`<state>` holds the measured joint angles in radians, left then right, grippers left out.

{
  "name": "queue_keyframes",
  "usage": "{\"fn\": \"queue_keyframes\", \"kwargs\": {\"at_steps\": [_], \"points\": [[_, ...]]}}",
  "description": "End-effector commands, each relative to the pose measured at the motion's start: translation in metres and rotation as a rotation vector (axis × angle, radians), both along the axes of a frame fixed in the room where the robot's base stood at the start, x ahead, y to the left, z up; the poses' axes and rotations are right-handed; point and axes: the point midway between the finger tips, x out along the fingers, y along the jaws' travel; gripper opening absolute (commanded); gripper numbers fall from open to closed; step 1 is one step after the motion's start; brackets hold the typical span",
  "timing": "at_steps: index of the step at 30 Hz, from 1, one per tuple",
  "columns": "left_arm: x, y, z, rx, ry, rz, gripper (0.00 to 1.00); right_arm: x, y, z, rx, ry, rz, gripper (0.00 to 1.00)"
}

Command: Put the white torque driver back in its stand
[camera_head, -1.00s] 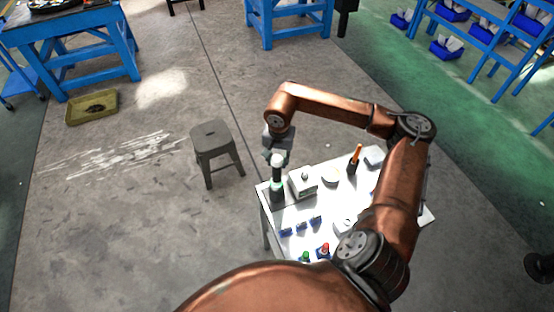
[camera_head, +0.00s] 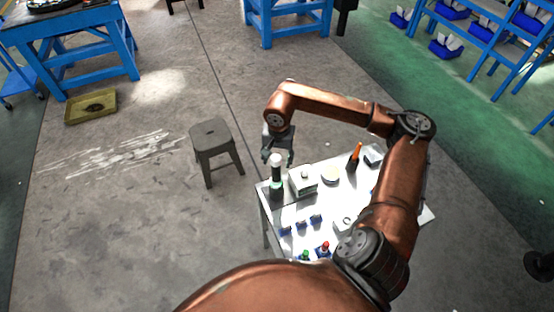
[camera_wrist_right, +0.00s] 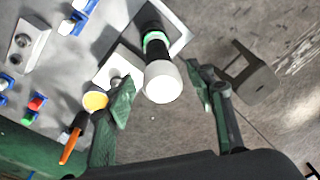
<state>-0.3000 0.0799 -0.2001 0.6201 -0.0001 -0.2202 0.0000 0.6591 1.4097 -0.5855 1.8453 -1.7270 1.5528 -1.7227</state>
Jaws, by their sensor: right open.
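The white torque driver (camera_head: 276,161) stands upright near the table's left corner, with a white cap, a dark body and a green ring. In the right wrist view its white cap (camera_wrist_right: 162,82) faces the camera and lies between the fingers' lines, clear of both. Its lower end is dark, and I cannot make out whether a stand holds it. My right gripper (camera_head: 278,155) is open and empty at the driver's top; its spread fingers also show in the right wrist view (camera_wrist_right: 160,92). My left gripper is not in view.
A white box (camera_head: 303,183) stands just right of the driver. A round yellow-topped dish (camera_head: 331,178), an orange-handled tool (camera_head: 355,154) and several small blue holders (camera_head: 302,226) share the table. A grey stool (camera_head: 213,146) stands on the floor to the left.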

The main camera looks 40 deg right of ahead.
Motion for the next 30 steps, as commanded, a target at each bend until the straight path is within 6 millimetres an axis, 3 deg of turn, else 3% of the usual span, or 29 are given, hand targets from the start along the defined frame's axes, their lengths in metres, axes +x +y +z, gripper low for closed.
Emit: {"fn": "queue_keyframes", "kwargs": {"at_steps": [18,30], "points": [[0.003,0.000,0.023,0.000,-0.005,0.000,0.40,-0.004,0.002,0.047,0.000,-0.003,0.000,0.50],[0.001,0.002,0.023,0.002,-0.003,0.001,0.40,-0.004,0.002,0.050,0.001,-0.002,0.000,0.50]]}}
